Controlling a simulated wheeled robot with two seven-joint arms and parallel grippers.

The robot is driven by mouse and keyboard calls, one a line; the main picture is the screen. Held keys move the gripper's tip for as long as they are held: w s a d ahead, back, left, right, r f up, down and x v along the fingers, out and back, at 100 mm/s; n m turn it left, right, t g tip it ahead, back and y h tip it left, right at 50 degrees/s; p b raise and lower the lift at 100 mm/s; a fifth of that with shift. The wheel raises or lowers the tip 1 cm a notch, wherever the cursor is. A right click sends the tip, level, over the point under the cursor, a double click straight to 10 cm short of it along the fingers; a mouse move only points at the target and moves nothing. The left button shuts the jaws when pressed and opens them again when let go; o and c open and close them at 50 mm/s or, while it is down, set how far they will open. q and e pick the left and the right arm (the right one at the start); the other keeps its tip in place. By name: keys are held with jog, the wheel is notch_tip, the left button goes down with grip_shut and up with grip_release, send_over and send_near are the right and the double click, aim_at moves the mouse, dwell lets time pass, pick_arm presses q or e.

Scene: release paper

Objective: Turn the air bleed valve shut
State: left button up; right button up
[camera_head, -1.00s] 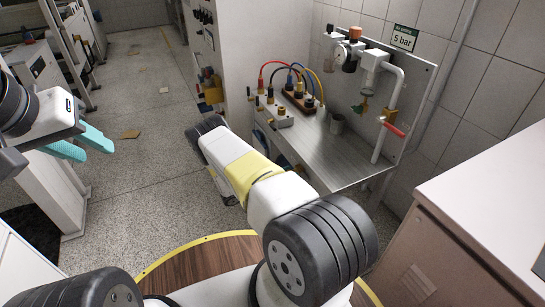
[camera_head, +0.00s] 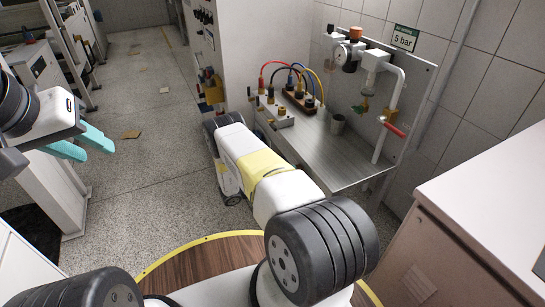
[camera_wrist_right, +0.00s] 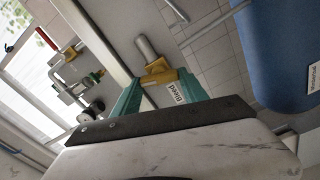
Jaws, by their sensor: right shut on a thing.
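The bleed valve shows in the right wrist view as a yellow handle (camera_wrist_right: 160,76) on a grey pipe stub (camera_wrist_right: 146,47). A white tag reading "Bleed" (camera_wrist_right: 181,91) is beside it. My right gripper (camera_wrist_right: 158,88) has its teal fingers on either side of the yellow handle and is shut on it. In the head view my right arm hides this gripper and the valve. My left gripper (camera_head: 84,144) is at the left of the head view, with its teal fingers apart and nothing between them.
A metal bench (camera_head: 335,150) carries hoses, fittings and a grey cup (camera_head: 338,123). A red-handled valve (camera_head: 395,129) is on its white pipe. A blue tank (camera_wrist_right: 282,50) is close by at right in the wrist view. A beige cabinet (camera_head: 470,210) stands at right.

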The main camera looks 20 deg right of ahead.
jog(key=shift+n, duration=1.7)
jog(key=shift+f+n, duration=0.1)
jog(key=shift+n, duration=0.2)
jog(key=o, duration=1.4)
jog(key=a, duration=0.7)
jog(key=shift+s+a, duration=0.3)
jog(key=shift+a, duration=0.1)
